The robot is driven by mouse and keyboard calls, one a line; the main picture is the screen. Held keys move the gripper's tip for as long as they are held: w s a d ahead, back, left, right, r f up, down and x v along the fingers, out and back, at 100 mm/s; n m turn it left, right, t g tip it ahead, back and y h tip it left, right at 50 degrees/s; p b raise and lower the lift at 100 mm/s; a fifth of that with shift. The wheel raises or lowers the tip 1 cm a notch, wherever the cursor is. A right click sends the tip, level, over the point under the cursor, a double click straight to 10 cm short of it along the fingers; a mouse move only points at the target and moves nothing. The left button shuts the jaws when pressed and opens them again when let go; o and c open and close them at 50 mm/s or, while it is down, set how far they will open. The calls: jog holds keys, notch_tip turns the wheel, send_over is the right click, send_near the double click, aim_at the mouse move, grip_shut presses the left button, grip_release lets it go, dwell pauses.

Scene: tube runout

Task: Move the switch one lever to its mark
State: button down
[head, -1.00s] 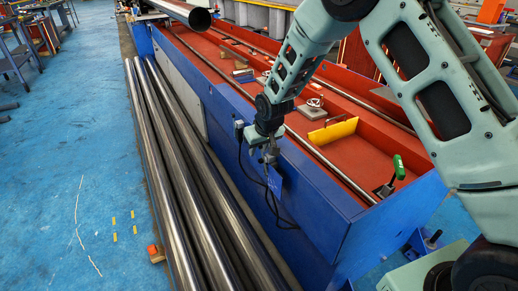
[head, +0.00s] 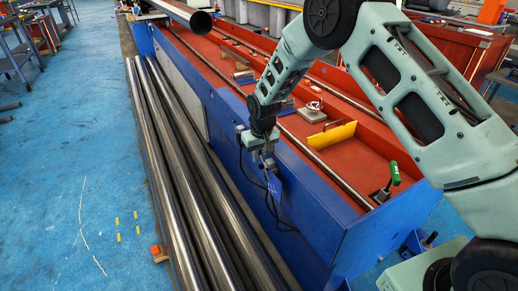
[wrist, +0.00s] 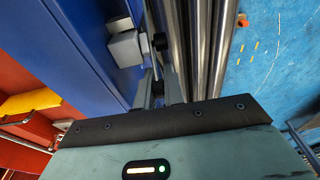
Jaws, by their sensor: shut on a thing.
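A small grey switch box (wrist: 128,48) is fixed to the outer side of the blue trough wall; it also shows in the head view (head: 243,134). My gripper (wrist: 156,88) is beside the box, pointing down along the wall, and its fingers are closed together. The switch one lever (wrist: 160,42), a thin part with a dark end next to the box, runs between the fingertips, which partly hide it. In the head view my gripper (head: 264,157) is just right of the box. I cannot make out the mark.
Long steel tubes (head: 185,170) lie beside the blue trough (head: 330,225). A dark cable (head: 270,200) hangs below the switch. A green-handled lever (head: 395,173) and a yellow plate (head: 331,136) are in the red trough bed. The blue floor at left is mostly clear.

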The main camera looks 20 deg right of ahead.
dwell(0.3)
jog(key=c, duration=1.5)
grip_release()
notch_tip(320, 180, up, 17)
jog(key=s, duration=0.2)
jog(key=shift+d+p, duration=0.2)
jog(key=shift+p, duration=0.25)
jog(key=shift+s+r, duration=0.1)
